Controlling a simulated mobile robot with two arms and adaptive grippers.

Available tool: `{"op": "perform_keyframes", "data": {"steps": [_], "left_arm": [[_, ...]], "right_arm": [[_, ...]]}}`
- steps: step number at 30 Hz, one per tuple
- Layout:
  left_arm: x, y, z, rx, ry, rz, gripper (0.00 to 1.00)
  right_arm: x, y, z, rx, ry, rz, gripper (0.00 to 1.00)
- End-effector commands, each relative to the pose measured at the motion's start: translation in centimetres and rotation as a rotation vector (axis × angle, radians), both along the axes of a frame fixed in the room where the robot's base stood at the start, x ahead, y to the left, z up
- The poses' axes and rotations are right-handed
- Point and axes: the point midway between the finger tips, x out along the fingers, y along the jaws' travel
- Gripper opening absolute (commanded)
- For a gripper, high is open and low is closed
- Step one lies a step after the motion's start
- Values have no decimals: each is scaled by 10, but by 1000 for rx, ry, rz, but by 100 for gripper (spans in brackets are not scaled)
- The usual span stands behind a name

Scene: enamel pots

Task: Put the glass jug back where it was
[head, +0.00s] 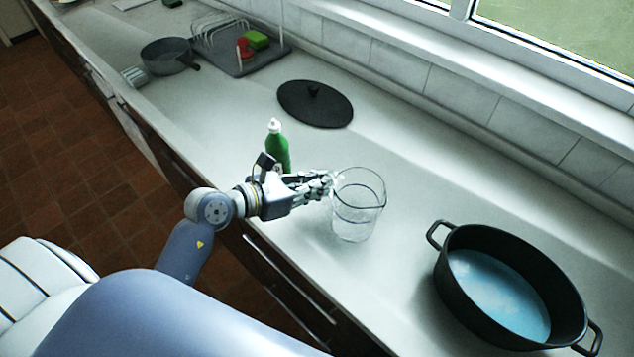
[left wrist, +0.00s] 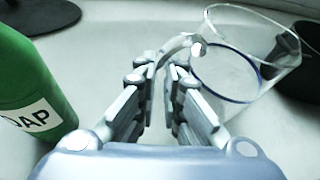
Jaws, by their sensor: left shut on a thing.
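The clear glass jug (head: 360,208) stands upright over the pale counter in the middle of the head view. I cannot tell whether its base touches the counter. My left gripper (head: 325,183) reaches it from the left and is shut on the jug's handle side. In the left wrist view the fingers (left wrist: 170,85) close around the curved glass handle (left wrist: 178,50), and the jug body (left wrist: 235,65) is to the right, seen through its rim. The jug looks empty. My right gripper is in neither view.
A green soap bottle (head: 278,150) stands close behind my left gripper. A dark oval pot (head: 440,270) with bluish liquid is to the right of the jug. A black lid (head: 330,105) lies farther back. A grey saucepan (head: 165,60) and a drying rack (head: 245,65) are at the far left.

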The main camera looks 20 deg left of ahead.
Motion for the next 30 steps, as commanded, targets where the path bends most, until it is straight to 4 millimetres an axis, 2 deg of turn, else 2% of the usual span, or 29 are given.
{"op": "perform_keyframes", "data": {"steps": [8,9,11,23,26,30], "left_arm": [[0,0,-2,-4,-4,0,0],[0,0,-2,0,0,0,15],[0,0,-2,0,0,0,28],[0,0,2,-1,-1,0,28],[-8,6,2,2,0,0,28],[-29,18,11,5,1,-1,28]], "right_arm": [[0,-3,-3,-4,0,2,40],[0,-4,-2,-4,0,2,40],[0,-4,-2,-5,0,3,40],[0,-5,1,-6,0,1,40],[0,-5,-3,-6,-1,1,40],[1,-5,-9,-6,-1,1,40]]}}
